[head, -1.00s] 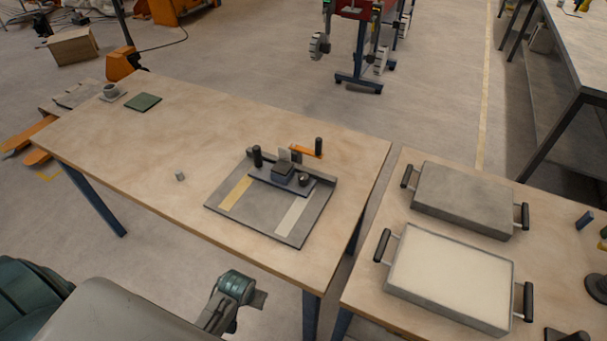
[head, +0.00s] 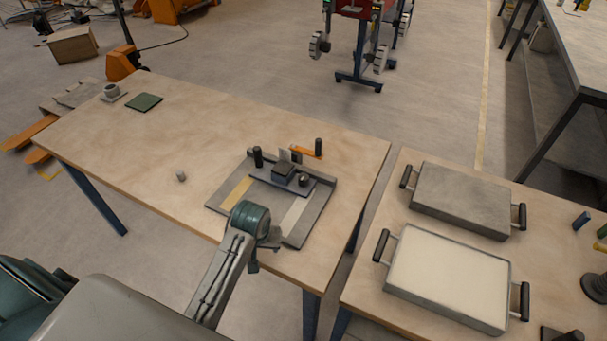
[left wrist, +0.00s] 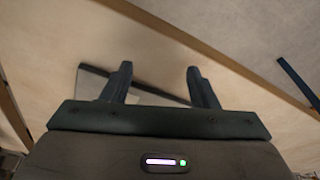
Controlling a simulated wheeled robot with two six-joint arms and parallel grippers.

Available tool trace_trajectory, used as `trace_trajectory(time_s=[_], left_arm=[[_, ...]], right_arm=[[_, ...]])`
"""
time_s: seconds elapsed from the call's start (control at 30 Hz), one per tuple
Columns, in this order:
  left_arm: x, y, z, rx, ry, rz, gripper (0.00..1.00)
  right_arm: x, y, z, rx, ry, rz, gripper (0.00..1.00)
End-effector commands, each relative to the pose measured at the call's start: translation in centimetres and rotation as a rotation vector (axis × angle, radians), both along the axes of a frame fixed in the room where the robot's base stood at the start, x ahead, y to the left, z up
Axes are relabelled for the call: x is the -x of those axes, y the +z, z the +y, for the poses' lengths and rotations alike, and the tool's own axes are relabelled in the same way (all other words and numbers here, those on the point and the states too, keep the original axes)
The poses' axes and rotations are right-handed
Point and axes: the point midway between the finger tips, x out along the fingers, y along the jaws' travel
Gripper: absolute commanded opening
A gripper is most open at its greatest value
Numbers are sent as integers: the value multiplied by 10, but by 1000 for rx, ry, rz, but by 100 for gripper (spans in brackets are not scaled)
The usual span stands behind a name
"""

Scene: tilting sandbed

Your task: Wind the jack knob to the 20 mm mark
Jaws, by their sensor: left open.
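The jack fixture stands on a grey baseplate (head: 225,189) on the left wooden table, in the head view. It has a dark block (head: 284,172), an orange crank arm (head: 304,152) with a black upright grip (head: 319,147), another black post (head: 258,156) and a small dark round knob (head: 303,180). I cannot tell for sure which is the jack knob, and no 20 mm mark is readable. My left gripper (head: 264,248) is in front of the plate's near edge, apart from the fixture. In the left wrist view it (left wrist: 160,82) is open and empty.
A small grey cylinder (head: 181,176) lies left of the plate. A green pad (head: 144,102) and a cup (head: 111,90) are at the far left. The right table holds two handled trays, one grey (head: 462,196), one white-filled (head: 448,277).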

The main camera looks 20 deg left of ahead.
Motion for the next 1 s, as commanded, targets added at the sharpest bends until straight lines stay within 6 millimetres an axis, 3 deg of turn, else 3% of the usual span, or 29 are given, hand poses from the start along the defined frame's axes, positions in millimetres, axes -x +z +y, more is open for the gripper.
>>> trace_trajectory(time_s=[0.27,0.5,0.6,0.8,1.0], left_arm=[[-94,20,-2,50,187,43,54],[-189,70,-7,98,395,104,54],[-219,95,-11,112,470,128,54],[-252,131,-15,125,561,160,54],[-257,131,-16,127,582,170,54]], right_arm=[[0,1,0,0,0,0,36],[0,1,-1,1,0,0,36],[0,1,-1,1,0,0,36],[0,1,-1,1,0,0,36],[0,5,-1,1,1,0,36]])
